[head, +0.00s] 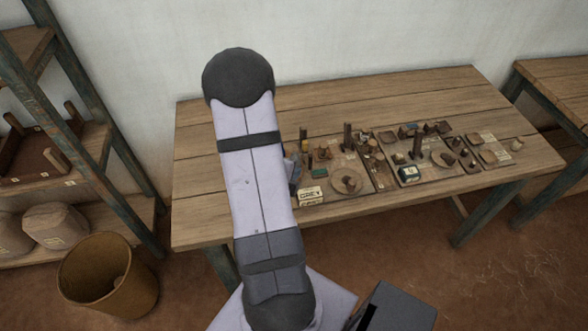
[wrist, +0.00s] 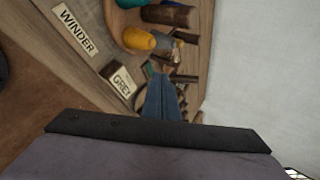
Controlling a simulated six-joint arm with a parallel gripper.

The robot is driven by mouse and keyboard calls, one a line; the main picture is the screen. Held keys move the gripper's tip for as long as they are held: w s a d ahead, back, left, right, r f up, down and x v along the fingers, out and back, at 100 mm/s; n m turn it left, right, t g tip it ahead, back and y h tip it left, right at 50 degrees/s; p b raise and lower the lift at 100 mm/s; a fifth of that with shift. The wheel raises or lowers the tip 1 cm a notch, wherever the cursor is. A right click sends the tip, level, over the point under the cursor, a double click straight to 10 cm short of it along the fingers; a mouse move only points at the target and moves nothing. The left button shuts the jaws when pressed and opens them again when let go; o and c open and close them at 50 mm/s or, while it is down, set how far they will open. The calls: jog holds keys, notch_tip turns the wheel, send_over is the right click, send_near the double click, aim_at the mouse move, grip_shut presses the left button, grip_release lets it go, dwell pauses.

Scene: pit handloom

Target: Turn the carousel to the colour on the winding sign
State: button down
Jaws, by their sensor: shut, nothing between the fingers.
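The winding sign (head: 311,194) stands at the front of the bench and reads GREY; it also shows in the wrist view (wrist: 123,82). The carousel with coloured cones lies just behind it. In the wrist view a yellow cone (wrist: 138,39), a teal one (wrist: 131,3), a brown one (wrist: 166,15) and a small grey one (wrist: 170,40) show at the top. My gripper (wrist: 161,78) is shut and empty, its tips close to dark pegs beside the grey cone; I cannot tell whether they touch. In the head view my arm hides part of the carousel.
A WINDER label (wrist: 75,29) lies near the bench's front edge. Boards with several wooden parts, a round dish (head: 346,181) and a dark post (head: 347,138) stand to the right. The back of the bench (head: 400,92) is clear. A bin (head: 108,275) stands on the floor at left.

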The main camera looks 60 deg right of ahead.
jog(key=shift+s+a+r+p, duration=0.45)
jog(key=shift+a+r+p, duration=0.25)
jog(key=shift+p, duration=1.15)
jog(key=shift+s+a+r+p, duration=0.4)
jog(key=shift+a+r+p, duration=0.25)
jog(key=shift+p, duration=1.15)
jog(key=shift+a+f, duration=0.1)
jog(key=w+a+n+t+y+b, duration=0.35)
jog(key=w+a+n+y, duration=0.35)
jog(key=w+a+n, duration=0.9)
jog(key=s+a+r+n+g+y+b, duration=0.2)
jog(key=s+a+r+n+g, duration=0.1)
jog(key=s+a+n, duration=0.45)
jog(key=s+a+r+n+g+y+b, duration=0.1)
jog(key=s+a+r+n+g+b, duration=0.3)
jog(key=a+n, duration=0.6)
notch_tip(320, 180, down, 21)
jog(key=d+t+b, duration=0.1)
jog(key=b, duration=1.7)
jog(key=shift+s+t, duration=0.25)
jog(key=shift+t, duration=0.1)
